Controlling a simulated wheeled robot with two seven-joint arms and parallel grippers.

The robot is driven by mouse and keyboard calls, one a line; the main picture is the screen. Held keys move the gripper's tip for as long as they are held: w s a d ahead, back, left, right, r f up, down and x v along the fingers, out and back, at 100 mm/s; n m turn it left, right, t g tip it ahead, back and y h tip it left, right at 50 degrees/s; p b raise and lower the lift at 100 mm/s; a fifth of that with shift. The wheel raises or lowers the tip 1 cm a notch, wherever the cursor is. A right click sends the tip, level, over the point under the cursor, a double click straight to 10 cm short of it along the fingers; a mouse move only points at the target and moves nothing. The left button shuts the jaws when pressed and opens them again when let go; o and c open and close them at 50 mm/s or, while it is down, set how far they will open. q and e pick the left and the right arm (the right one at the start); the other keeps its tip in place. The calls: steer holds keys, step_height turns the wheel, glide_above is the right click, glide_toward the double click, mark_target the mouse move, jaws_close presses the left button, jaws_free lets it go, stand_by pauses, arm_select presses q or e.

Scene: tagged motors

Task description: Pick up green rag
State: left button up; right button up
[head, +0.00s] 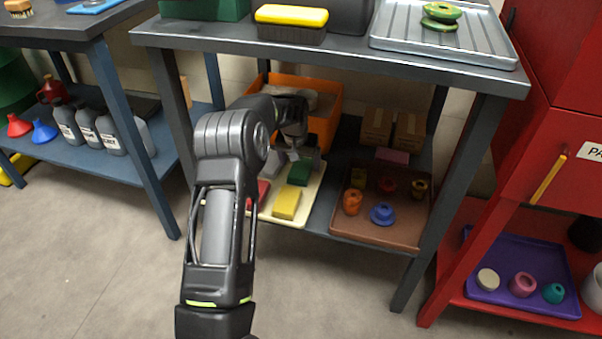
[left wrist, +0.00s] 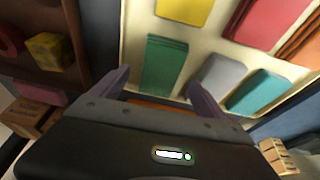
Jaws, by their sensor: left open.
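The green rag (head: 299,172) is a folded dark green block on a cream tray (head: 313,191) on the lower shelf of the middle table. In the left wrist view the green rag (left wrist: 165,66) lies flat on the tray, just beyond the fingertips and nearer the left finger. My left gripper (head: 297,152) reaches under the tabletop, above the back of the tray. In the left wrist view my left gripper (left wrist: 160,82) is open with nothing between its fingers. My right gripper is in neither view.
Yellow (head: 286,203), red, grey (left wrist: 220,78) and teal (left wrist: 259,92) rags lie around the green one. A brown tray (head: 345,229) with several small parts stands to the right. An orange crate (head: 325,121) is behind. The tabletop (head: 350,48) hangs over the shelf.

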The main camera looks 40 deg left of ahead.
mark_target(301, 167)
arm_select(q)
steer(key=x, duration=0.3)
steer(key=shift+b, duration=0.35)
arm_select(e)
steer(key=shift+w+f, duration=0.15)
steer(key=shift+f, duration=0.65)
arm_select(q)
steer(key=c, duration=1.5)
steer(key=shift+r, duration=0.15)
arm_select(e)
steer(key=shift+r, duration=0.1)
